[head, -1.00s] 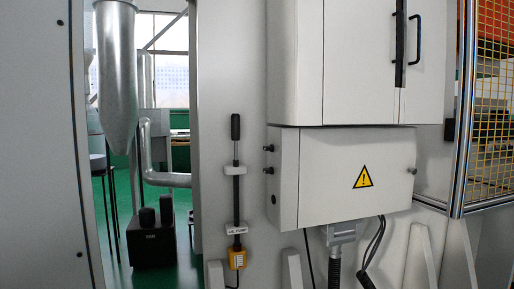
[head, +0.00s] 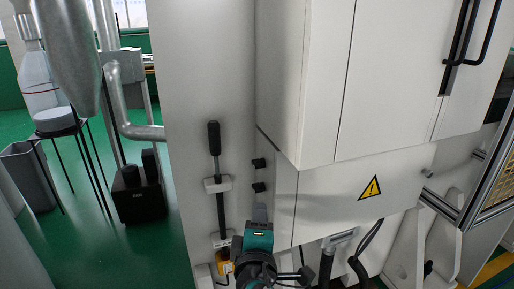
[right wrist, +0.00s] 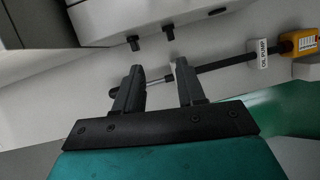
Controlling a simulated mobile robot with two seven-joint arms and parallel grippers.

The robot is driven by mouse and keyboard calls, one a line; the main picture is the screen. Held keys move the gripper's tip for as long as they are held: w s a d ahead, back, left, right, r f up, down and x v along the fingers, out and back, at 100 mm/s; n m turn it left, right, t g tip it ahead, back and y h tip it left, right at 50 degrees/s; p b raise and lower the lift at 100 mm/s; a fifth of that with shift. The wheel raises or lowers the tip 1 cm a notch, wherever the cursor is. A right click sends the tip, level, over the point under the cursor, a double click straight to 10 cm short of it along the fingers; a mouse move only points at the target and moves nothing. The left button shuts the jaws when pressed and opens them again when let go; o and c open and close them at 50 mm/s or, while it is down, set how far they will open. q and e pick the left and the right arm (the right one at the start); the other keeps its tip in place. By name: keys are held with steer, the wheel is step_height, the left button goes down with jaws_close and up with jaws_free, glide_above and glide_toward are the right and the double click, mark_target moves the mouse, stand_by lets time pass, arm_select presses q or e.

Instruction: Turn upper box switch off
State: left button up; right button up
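Two black switch knobs stick out of the left side of the grey lower box (head: 330,205): the upper one (head: 258,163) and the lower one (head: 258,187). In the right wrist view the upper knob (right wrist: 133,43) is left of the lower knob (right wrist: 167,33), both beyond the fingertips. I cannot tell their switch position. My right gripper (head: 261,213), with a teal body, is just below the knobs in the head view. In the right wrist view it (right wrist: 158,66) is open, with no object held. My left gripper is not in view.
A vertical lever (head: 217,165) with a black handle stands left of the box, above a yellow pump unit (head: 224,264). Its rod passes behind the fingers in the wrist view. A larger cabinet (head: 400,80) overhangs the box. Cables hang below.

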steer(key=t, duration=0.1)
glide_toward(256, 168)
steer(key=shift+n, duration=0.3)
steer(key=w, duration=0.9)
steer(key=shift+w+d+p, duration=0.15)
steer(key=shift+w+p, duration=0.05)
steer(key=shift+p, duration=0.2)
jaws_close()
